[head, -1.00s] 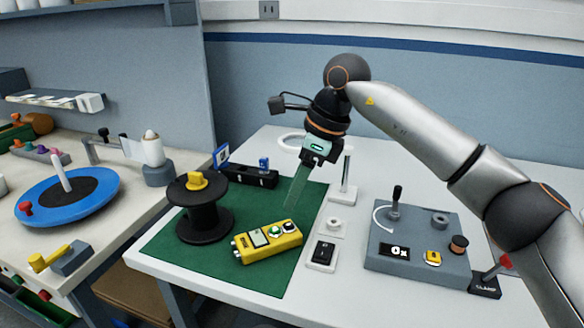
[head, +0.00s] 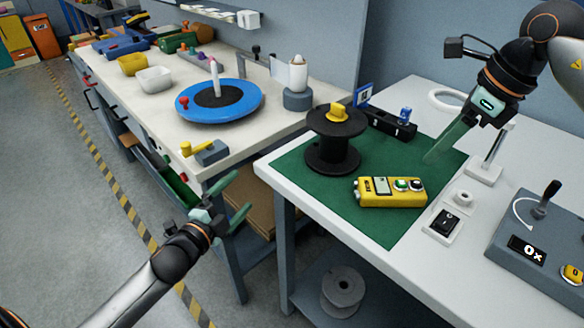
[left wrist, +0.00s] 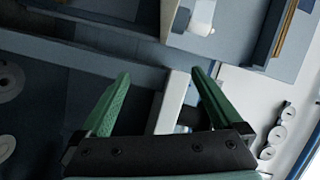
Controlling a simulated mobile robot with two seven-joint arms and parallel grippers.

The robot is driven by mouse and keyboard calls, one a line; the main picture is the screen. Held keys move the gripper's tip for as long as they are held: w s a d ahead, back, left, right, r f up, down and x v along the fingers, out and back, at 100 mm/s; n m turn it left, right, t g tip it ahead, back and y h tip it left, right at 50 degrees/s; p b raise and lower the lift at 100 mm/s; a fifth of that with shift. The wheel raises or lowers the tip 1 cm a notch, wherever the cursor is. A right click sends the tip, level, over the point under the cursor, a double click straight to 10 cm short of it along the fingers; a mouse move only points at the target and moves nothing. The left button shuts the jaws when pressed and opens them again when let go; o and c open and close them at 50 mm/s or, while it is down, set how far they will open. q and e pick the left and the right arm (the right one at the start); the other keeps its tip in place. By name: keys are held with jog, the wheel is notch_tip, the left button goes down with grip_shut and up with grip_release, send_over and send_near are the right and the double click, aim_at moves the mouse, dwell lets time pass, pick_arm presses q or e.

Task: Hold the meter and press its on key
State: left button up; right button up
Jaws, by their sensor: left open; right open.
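The yellow meter (head: 388,192) lies flat on the green mat (head: 312,207), near the mat's front edge. My left gripper (head: 238,203) is open and empty, low in front of the benches and well left of the meter. Its two green fingers stand apart in the left wrist view (left wrist: 160,95).
A black spool (head: 333,140) stands left of the meter. A black switch (head: 445,221) and a grey control box (head: 545,245) are to its right. A blue turntable (head: 240,100) is on the left bench. The table's front edge (head: 330,240) lies between my left gripper and the meter.

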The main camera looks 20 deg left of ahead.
aim_at(359, 191)
pick_arm(q)
jog(key=w+r+m+t+h, duration=0.1)
jog(key=w+r+m+h, duration=0.1)
jog(key=r+m, duration=0.4)
jog(key=w+r+m+t+h, duration=0.2)
jog(key=w+r+m, duration=0.15)
jog(key=r, duration=0.45)
jog(key=s+d+m+g+h, duration=0.1)
jog(key=d+m+g+h, duration=0.2)
jog(key=m, duration=0.4)
jog(key=s+d+m+g+h, duration=0.2)
jog(key=d+m+g+h, duration=0.1)
jog(key=d+m+g, duration=0.3)
jog(key=s+d+m+g+h, duration=0.1)
jog(key=d+m+g+h, duration=0.2)
jog(key=d+m, duration=0.4)
jog(key=shift+s+d+m+g+h, duration=0.15)
jog(key=shift+s+m+g+h, duration=0.25)
jog(key=shift+m+g, duration=0.55)
jog(key=w+d+f+m, duration=0.1)
jog(key=d+f, duration=0.1)
jog(key=w+d+f+m+g+y, duration=0.1)
jog(key=d+f, duration=0.1)
jog(key=d, duration=0.1)
jog(key=w+d+f+m+y, duration=0.1)
jog(key=d+f, duration=0.1)
jog(key=d, duration=0.1)
jog(key=shift+w+f+m, duration=0.25)
jog(key=shift+w+m, duration=0.05)
jog(key=shift+w, duration=0.05)
